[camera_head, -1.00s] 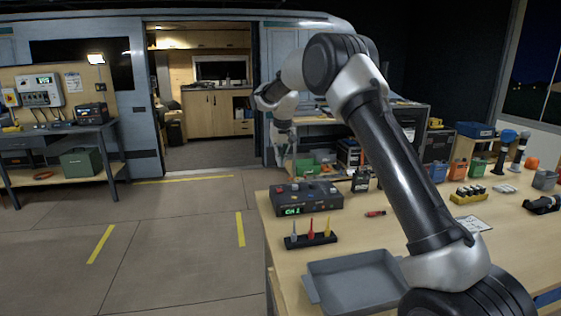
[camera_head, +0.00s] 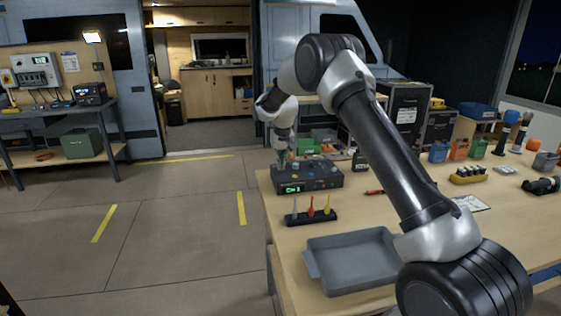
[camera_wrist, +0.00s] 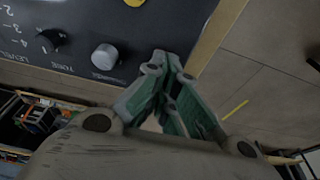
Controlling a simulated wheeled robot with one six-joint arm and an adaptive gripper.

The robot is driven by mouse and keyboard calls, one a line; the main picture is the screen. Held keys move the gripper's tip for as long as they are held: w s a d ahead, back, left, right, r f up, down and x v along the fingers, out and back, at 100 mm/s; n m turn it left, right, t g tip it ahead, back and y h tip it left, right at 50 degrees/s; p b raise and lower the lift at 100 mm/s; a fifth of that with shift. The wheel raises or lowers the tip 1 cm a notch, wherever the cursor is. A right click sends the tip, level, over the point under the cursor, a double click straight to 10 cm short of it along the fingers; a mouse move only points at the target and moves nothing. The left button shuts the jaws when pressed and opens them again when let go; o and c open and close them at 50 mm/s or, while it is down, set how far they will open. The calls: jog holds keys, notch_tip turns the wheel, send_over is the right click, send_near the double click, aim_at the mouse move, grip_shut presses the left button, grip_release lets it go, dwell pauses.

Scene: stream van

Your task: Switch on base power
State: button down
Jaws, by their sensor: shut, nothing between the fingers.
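No label reading base power is legible.
A rack of small coloured tools (camera_head: 311,216) and a grey tray (camera_head: 352,262) are on the table in front of the box. A red tool (camera_head: 374,192) lies to the right. A wall-mounted electrical panel (camera_head: 36,70) is at far left. Floor left of the table is clear.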

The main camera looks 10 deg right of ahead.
jog(key=shift+s+f, duration=0.25)
jog(key=shift+f, duration=0.2)
jog(key=shift+w, duration=0.15)
jog(key=shift+w+r, duration=0.15)
jog(key=shift+w, duration=0.5)
jog(key=v, duration=1.2)
jog(key=shift+s, duration=0.15)
